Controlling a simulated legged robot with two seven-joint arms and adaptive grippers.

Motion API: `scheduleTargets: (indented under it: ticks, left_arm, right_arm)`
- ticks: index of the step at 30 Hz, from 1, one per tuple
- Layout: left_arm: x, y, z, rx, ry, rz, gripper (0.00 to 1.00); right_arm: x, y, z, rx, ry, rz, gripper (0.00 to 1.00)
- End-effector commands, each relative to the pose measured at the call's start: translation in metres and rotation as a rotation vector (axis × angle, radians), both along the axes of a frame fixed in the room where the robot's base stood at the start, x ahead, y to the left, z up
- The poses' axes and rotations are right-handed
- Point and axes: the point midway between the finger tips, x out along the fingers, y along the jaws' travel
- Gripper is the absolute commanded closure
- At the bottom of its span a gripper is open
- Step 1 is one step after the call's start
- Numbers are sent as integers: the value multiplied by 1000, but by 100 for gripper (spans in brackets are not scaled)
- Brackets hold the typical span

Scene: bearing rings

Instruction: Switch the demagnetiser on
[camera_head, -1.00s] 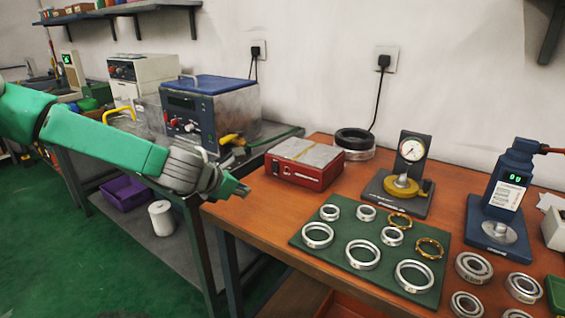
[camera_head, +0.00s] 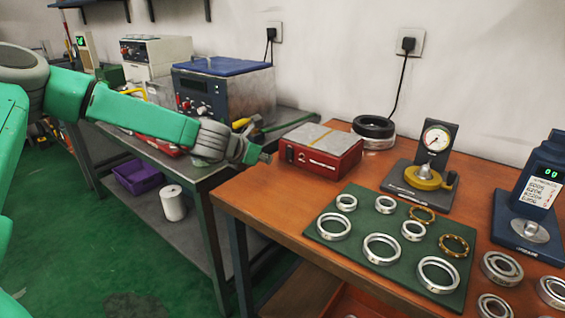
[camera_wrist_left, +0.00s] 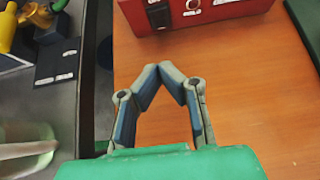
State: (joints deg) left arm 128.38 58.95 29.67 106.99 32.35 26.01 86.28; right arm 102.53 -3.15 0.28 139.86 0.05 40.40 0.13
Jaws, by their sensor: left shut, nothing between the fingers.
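The demagnetiser appears to be the red box (camera_head: 318,158) with a grey top plate, at the back left of the wooden bench. Its front carries a dark switch-like part at the left and a pale label. In the left wrist view the red front (camera_wrist_left: 215,12) is at the top edge, with a black rocker-like part (camera_wrist_left: 159,14); its on or off position cannot be told. My left gripper (camera_head: 265,158) is shut and empty, just left of the box's front. In the left wrist view its fingertips (camera_wrist_left: 172,70) meet, apart from the box. My right gripper is out of view.
A green mat (camera_head: 345,228) with several rings lies in front of the box. A dial gauge stand (camera_head: 434,150) and a dark blue device (camera_head: 535,195) stand to the right. A blue-lidded machine (camera_head: 225,92) stands on the grey bench at the left. The bench corner is clear.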

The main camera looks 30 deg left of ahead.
Motion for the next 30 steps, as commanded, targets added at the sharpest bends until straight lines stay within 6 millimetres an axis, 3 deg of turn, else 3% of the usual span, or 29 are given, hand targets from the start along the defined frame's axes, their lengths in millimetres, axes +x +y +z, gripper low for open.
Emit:
scheduleTargets:
  ticks: [1,6,12,30]
  left_arm:
    - [9,-1,-11,3,3,-1,100]
    - [37,-8,-28,6,1,-3,100]
    - [65,-8,-26,5,-1,-1,100]
    - [77,-8,-28,1,-1,0,100]
  right_arm:
    - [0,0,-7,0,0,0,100]
    - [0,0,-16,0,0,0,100]
    - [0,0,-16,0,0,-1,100]
    - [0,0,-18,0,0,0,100]
